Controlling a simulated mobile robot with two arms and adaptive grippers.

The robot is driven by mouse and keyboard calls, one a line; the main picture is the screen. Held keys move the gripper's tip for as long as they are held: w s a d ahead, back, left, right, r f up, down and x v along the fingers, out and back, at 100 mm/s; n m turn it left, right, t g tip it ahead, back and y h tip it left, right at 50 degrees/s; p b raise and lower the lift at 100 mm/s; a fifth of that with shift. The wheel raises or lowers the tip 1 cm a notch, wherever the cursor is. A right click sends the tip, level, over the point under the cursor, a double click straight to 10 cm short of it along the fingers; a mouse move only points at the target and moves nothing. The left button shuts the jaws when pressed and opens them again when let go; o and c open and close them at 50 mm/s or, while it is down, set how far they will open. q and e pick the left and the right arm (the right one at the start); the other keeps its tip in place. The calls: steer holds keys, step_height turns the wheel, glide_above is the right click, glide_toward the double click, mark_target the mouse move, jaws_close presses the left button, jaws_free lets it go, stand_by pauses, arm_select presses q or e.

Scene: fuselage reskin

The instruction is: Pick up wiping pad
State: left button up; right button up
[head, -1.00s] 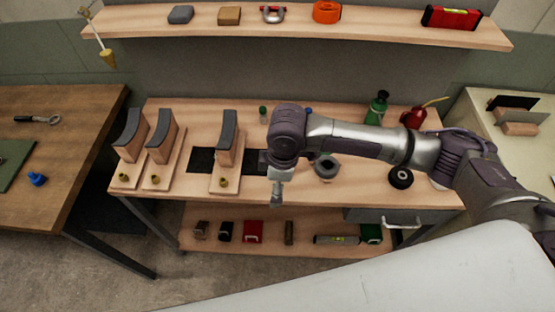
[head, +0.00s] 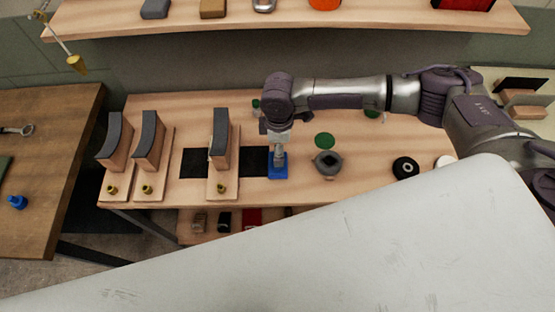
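A blue block-like thing (head: 278,171), which may be the wiping pad, lies on the wooden workbench (head: 330,190), right of the second black square. My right gripper (head: 279,159) points down from the arm that comes in from the right. Its tip is over or at the blue thing, and I cannot tell whether it touches it. The fingers are too small to tell open from shut. They hide part of the blue thing. My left gripper is not in view.
Left of the gripper stand several curved blocks (head: 220,135) on wooden bases. A grey ring-shaped part (head: 327,162), a green disc (head: 325,140) and a black roll (head: 405,168) lie to the right. A large pale panel (head: 330,250) fills the foreground.

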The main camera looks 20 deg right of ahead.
steer(key=shift+f, duration=0.65)
steer(key=shift+w+f, duration=0.15)
steer(key=shift+f, duration=0.15)
step_height(320, 180, down, 2)
steer(key=shift+f+p, duration=0.25)
steer(key=shift+p, duration=0.55)
step_height(320, 180, down, 2)
steer(key=shift+a+f, duration=0.1)
steer(key=shift+f, duration=0.4)
steer(key=shift+c, duration=0.6)
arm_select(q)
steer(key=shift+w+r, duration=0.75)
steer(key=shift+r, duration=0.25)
arm_select(e)
steer(key=c, duration=1.1)
